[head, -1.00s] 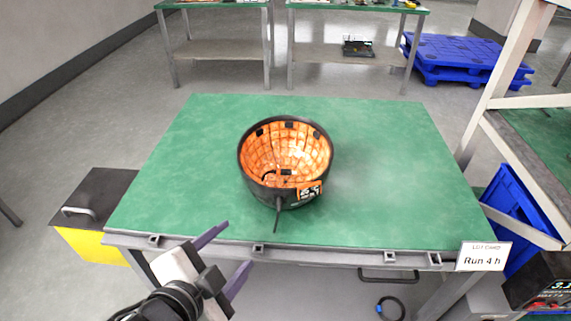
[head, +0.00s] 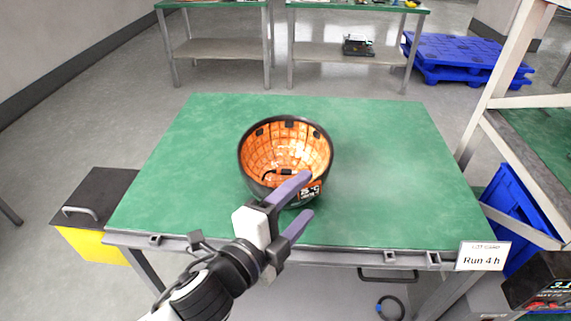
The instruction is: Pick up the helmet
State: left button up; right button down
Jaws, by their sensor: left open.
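The helmet (head: 258,150) lies upside down near the middle of the green table (head: 385,175). Its shell is black and its padded orange inside faces up. My left gripper (head: 307,194) is open at the helmet's near side, with its two purple fingers apart. The upper finger overlaps the near rim in the picture; I cannot tell whether it touches. The gripper hides part of the helmet's near wall and the strap that hung there. My right gripper is not in view.
The table is otherwise bare. A sign reading "Run 4 h" (head: 483,256) hangs at its front right corner. A black and yellow box (head: 95,210) stands at the left, a rack (head: 490,115) and blue crate (head: 520,205) at the right.

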pick_arm(q)
jog(key=shift+x, duration=1.35)
grip_shut()
jog(key=shift+r, duration=0.1)
